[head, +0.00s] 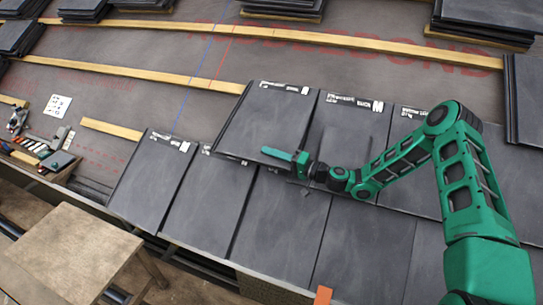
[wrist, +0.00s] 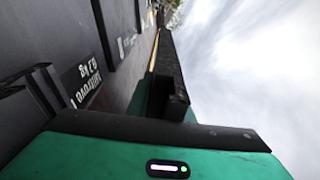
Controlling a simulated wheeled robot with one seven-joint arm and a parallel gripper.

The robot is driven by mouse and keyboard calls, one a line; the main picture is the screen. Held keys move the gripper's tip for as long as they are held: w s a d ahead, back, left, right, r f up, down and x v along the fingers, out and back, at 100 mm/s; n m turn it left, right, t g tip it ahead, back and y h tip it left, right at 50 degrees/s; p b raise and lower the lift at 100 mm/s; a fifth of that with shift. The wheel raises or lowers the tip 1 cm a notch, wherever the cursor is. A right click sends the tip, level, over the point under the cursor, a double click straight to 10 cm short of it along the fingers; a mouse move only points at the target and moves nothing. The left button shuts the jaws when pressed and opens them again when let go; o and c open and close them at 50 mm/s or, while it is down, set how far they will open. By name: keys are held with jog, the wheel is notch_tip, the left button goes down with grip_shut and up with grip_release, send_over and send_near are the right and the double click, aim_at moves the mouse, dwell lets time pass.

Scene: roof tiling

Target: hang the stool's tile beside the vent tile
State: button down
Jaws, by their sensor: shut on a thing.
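My gripper (head: 296,160) is shut on the lower edge of a dark slate-grey tile (head: 266,122) in the head view. This tile lies along the slope, its white-lettered top edge at a wooden batten and its lower end over the course below. Its right side is close beside another tile (head: 350,128), partly behind my arm; I cannot tell whether they touch. A faint squarish patch shows on that neighbour, but I cannot tell for sure that it is the vent tile. The wooden stool (head: 75,255) at lower left has a bare top. The wrist view shows dark tile surfaces with white lettering.
Lower-course tiles (head: 155,180) run along the eave. Battens (head: 150,75) cross bare grey underlay with red and blue lines, left of the held tile. Tile stacks (head: 487,20) stand higher up. A tool tray (head: 38,160) and a marker card (head: 57,105) are at left.

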jog(key=shift+s, duration=0.1)
dwell(0.3)
jog(key=c, duration=1.5)
grip_release()
jog(key=shift+a, duration=0.1)
jog(key=shift+f, duration=0.1)
jog(key=shift+s, duration=0.1)
jog(key=shift+v, duration=3.8)
jog(key=shift+s+a+r, duration=0.15)
jog(key=shift+s+r, duration=0.2)
jog(key=shift+r, duration=0.4)
jog(key=shift+s+a+r, duration=0.15)
jog(key=shift+s+r, duration=0.25)
jog(key=shift+r, duration=0.35)
jog(key=shift+s+a+r, duration=0.2)
jog(key=shift+s+r, duration=0.15)
jog(key=shift+r, duration=0.4)
